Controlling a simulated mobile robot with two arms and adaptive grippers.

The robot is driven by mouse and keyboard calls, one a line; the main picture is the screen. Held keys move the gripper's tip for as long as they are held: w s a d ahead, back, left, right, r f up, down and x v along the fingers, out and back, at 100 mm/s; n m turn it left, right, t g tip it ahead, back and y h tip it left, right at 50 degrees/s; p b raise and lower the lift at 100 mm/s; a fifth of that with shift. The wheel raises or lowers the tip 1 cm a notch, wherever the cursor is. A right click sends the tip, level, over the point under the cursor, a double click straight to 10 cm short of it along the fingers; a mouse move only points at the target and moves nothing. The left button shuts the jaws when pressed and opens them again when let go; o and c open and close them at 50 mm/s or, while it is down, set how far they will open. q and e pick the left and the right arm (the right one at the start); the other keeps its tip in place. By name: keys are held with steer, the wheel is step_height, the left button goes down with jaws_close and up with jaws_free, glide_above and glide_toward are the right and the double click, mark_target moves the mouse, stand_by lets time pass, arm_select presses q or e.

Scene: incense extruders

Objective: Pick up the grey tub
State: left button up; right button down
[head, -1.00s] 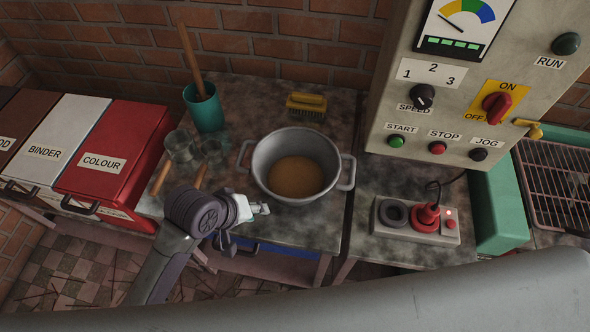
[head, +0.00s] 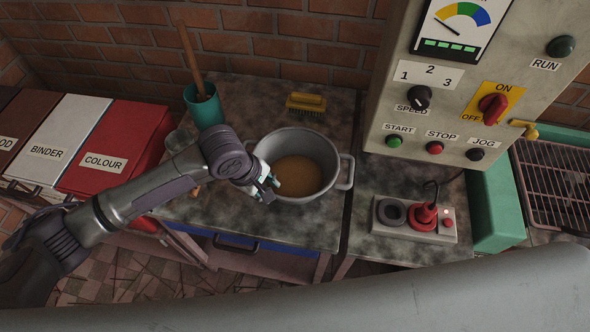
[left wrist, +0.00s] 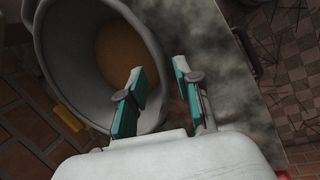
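The grey tub (head: 327,157), a round two-handled pot with brown stuff inside, stands on the worktop in the middle of the head view. In the left wrist view the tub (left wrist: 50,48) fills the upper left. My right gripper is out of view.
A yellow brush (head: 306,102) lies behind the tub, and a teal cup (head: 204,107) with a stick stands back left. A grey box with a red plug (head: 424,216) and the control panel (head: 450,75) are to the right. The worktop's front (head: 300,228) is clear.

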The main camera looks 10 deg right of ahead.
mark_target(279, 197)
arm_select(q)
steer(key=p+x, duration=0.1)
steer(key=x, duration=0.7)
steer(key=shift+w+d, duration=0.15)
steer(key=shift+w, duration=0.05)
jaws_close()
